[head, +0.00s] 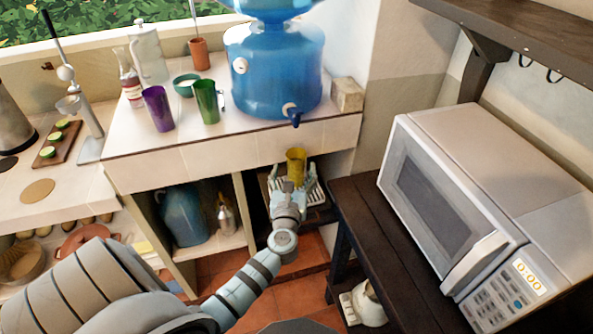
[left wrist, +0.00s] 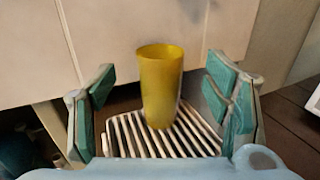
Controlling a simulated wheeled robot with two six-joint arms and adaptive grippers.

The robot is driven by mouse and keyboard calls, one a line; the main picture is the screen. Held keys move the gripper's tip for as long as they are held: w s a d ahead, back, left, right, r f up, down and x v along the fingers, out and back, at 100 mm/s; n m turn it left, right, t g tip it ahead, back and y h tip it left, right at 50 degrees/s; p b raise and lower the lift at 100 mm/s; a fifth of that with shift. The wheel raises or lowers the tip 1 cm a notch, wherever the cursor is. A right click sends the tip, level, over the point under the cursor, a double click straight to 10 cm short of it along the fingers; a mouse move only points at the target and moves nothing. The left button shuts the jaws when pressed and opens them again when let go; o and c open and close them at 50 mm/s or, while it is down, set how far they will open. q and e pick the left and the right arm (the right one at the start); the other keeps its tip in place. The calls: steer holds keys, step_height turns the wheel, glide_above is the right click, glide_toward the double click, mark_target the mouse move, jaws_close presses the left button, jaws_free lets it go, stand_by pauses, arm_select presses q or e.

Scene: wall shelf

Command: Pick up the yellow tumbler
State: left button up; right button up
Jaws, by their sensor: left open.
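The yellow tumbler (head: 296,164) stands upright below the front of the tiled counter, under the blue water dispenser. In the left wrist view the tumbler (left wrist: 161,85) stands on a slatted rack (left wrist: 120,138). My left gripper (head: 295,180) is open, with its fingers on either side of the tumbler. In the left wrist view the gripper's green finger pads (left wrist: 163,95) stand apart from the tumbler, with a gap on both sides. The tumbler's lower part is hidden by the gripper in the head view. My right gripper is not in view.
The tiled counter front (head: 225,153) rises just behind the tumbler. The dispenser's tap (head: 293,115) juts out above it. A dark wooden stand (head: 357,215) with a white microwave (head: 470,200) is close on the right. A purple cup (head: 158,108) and a green cup (head: 207,101) stand on the counter.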

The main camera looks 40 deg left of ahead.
mark_target(295, 162)
arm_select(q)
steer(key=b+x, duration=0.1)
steer(key=x, duration=0.6)
steer(key=shift+w+f, duration=0.1)
steer(key=shift+f, duration=0.05)
jaws_close()
